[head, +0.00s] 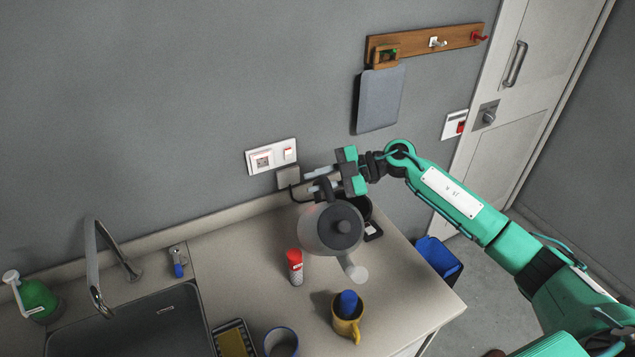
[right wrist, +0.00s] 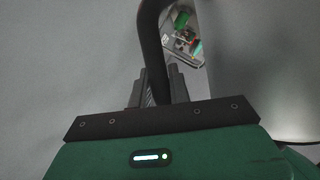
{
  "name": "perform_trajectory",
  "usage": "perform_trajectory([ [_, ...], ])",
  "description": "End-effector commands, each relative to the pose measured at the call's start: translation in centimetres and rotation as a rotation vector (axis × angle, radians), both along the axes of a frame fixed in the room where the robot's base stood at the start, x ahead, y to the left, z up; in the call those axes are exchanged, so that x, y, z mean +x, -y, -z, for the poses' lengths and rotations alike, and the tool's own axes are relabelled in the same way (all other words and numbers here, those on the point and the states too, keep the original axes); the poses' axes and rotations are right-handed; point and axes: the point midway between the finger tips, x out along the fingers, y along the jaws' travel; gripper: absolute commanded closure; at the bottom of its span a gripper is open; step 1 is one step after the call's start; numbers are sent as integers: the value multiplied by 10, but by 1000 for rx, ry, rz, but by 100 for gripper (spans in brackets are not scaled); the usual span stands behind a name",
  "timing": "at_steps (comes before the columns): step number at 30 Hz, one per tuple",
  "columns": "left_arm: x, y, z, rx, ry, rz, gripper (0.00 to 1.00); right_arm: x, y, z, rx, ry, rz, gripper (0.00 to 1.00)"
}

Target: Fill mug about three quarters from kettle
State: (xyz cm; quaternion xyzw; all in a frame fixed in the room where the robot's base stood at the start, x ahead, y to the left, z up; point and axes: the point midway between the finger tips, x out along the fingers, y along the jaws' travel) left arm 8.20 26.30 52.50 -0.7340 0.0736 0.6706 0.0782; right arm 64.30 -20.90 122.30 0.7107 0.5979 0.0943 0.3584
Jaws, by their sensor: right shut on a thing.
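A grey kettle (head: 326,230) with a dark lid hangs in the air above the right part of the counter, tilted with its spout toward the front right. My right gripper (head: 334,185) is shut on its black handle, which also shows between the fingers in the right wrist view (right wrist: 152,60). A yellow mug (head: 345,328) stands on the counter in front of the kettle, below and near the spout tip. A blue thing (head: 348,303) shows in or behind the mug's mouth; I cannot tell which. No stream of water shows. My left gripper is not in view.
A red and white canister (head: 295,267) stands left of the kettle. A grey-blue cup (head: 281,343) and a tray with a yellow sponge (head: 236,340) are at the front edge. The sink (head: 130,325) with its tap is at left. A blue bin (head: 438,262) stands right of the counter.

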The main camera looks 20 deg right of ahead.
Motion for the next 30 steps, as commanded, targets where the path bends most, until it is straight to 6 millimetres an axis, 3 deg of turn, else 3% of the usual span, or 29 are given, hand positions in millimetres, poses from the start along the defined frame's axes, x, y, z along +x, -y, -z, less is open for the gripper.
perform_trajectory([
  [18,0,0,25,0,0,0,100,-10,0,-4,1,101,1,100],
  [30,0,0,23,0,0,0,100,-11,0,-6,2,105,2,100],
])
